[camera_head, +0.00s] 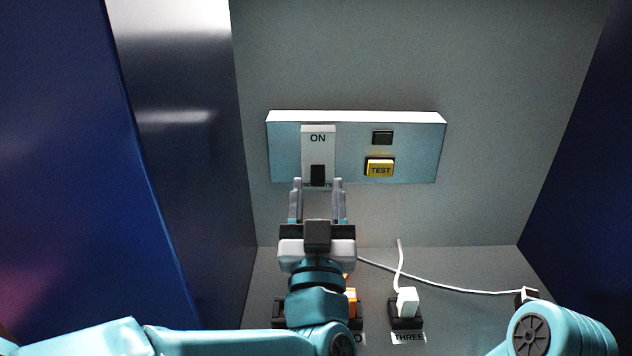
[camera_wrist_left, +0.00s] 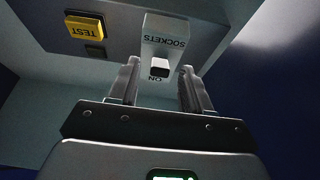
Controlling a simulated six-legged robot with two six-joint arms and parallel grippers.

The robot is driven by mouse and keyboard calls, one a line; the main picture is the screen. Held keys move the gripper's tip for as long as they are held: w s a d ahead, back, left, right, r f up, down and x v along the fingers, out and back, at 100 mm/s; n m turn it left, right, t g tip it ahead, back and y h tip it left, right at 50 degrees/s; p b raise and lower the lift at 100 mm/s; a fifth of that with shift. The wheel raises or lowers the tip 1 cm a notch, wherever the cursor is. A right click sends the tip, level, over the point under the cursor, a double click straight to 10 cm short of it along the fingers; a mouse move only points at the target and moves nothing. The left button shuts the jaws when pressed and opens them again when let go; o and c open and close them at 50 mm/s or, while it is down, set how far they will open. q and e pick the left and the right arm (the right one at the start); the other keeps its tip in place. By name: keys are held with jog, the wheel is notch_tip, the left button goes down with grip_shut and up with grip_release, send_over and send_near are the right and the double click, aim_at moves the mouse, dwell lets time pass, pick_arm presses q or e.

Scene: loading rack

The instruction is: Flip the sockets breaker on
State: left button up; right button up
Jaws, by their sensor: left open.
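The sockets breaker (camera_head: 317,150) is a white plate marked ON at its top, on the left of a pale blue panel. Its black lever (camera_head: 318,174) sits low on the plate, away from the ON mark. In the left wrist view the picture is upside down, and the breaker (camera_wrist_left: 165,42) shows its SOCKETS label and its lever (camera_wrist_left: 159,68). My left gripper (camera_head: 318,183) is open and empty, its fingertips just below and to either side of the lever. I cannot tell whether they touch it. My right gripper is out of view.
The panel (camera_head: 345,143) also holds a yellow TEST button (camera_head: 380,169) and a dark window (camera_head: 382,138) on its right. Below, a white plug (camera_head: 407,302) with a cord sits in socket THREE. An orange plug (camera_head: 351,302) is partly behind my arm. Blue side walls flank the space.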

pick_arm(q)
jog(key=shift+w+r, duration=0.1)
jog(key=shift+w, duration=0.1)
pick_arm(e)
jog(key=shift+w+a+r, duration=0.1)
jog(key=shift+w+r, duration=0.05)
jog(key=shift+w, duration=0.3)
